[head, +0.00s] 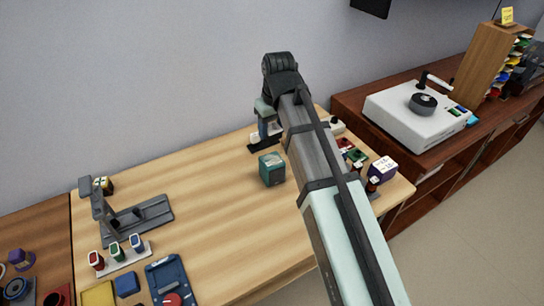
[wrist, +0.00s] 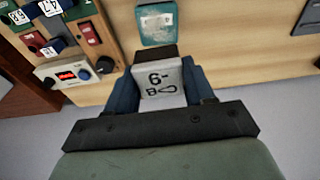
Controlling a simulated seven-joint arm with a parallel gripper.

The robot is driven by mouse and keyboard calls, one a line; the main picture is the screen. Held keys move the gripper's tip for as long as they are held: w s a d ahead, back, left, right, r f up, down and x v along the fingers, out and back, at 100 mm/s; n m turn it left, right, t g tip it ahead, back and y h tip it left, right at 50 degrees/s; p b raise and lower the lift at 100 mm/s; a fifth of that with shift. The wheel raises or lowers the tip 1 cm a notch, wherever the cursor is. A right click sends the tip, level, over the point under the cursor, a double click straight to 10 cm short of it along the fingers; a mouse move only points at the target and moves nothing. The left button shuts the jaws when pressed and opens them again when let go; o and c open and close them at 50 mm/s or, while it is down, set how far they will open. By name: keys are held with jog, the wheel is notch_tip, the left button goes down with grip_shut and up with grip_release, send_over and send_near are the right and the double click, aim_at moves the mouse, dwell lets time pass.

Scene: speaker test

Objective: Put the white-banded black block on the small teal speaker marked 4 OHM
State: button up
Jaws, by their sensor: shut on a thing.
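My gripper (wrist: 160,82) is shut on the white-banded black block (wrist: 158,98), with a dark blue finger on each side. The block's pale face carries black marks, and its far end is black. In the head view my gripper (head: 266,130) hangs over the back part of the wooden table. The small teal speaker (head: 272,170) stands on the table, nearer the camera than the gripper. In the wrist view the speaker (wrist: 157,24) is just beyond the block, apart from it. Its pale label is too small to read.
A grey stand (head: 140,215) and several coloured parts are on the left. In the wrist view a meter with a red display (wrist: 68,77) and labelled blocks lie at left. A white turntable-like device (head: 415,115) sits on the brown cabinet. The table between stand and speaker is clear.

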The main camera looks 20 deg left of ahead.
aim_at(271, 159)
jog(key=shift+f, duration=4.8)
jog(key=shift+f, duration=0.15)
jog(key=o, duration=1)
jog(key=shift+o, duration=0.2)
jog(key=r, duration=0.4)
jog(key=s+d+r, duration=0.1)
jog(key=r, duration=0.7)
jog(key=shift+s+d+r, duration=0.1)
jog(key=shift+s+d, duration=0.05)
